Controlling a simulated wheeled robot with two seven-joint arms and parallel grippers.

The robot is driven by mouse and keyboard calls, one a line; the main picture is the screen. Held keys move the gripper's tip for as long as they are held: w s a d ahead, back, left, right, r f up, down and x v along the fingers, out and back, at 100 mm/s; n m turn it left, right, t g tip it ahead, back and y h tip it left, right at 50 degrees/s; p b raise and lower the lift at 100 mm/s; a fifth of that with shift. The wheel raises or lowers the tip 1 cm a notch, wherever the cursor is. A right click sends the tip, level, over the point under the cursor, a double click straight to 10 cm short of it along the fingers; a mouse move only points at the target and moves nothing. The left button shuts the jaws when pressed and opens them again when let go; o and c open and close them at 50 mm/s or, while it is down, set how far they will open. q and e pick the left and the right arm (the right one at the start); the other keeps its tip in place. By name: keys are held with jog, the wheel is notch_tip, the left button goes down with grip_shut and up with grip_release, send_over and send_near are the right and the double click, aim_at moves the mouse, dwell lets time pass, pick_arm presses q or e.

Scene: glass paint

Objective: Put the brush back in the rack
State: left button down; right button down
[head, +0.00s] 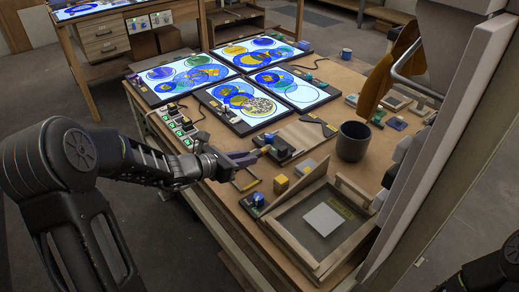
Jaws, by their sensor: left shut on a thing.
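My left gripper (248,157) reaches in from the left over the front edge of the wooden workbench (262,228). It is shut on a small, slim thing that seems to be the brush (264,151), of which only a short yellowish part shows. A small dark block (281,152), which may be the rack, lies just beyond the fingertips. I cannot tell whether the brush touches it. Only a dark piece of my right arm shows at the lower right corner; its gripper is out of view.
Lit panels with blue and yellow circle designs (296,90) cover the far bench. A dark grey cup (352,142) stands right of the gripper. A wooden-framed tray (290,247) lies at the front. A yellow cloth (383,75) hangs at right.

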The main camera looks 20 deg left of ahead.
aim_at(246, 180)
pick_arm(q)
jog(key=shift+w, duration=0.1)
jog(key=shift+f+b, duration=1.75)
jog(key=shift+f, duration=0.65)
jog(key=shift+f+b, duration=0.15)
jog(key=shift+b, duration=0.2)
jog(key=shift+f, duration=0.1)
jog(key=shift+f+b, duration=0.3)
jog(key=shift+b, duration=0.3)
jog(key=c, duration=1.2)
grip_release()
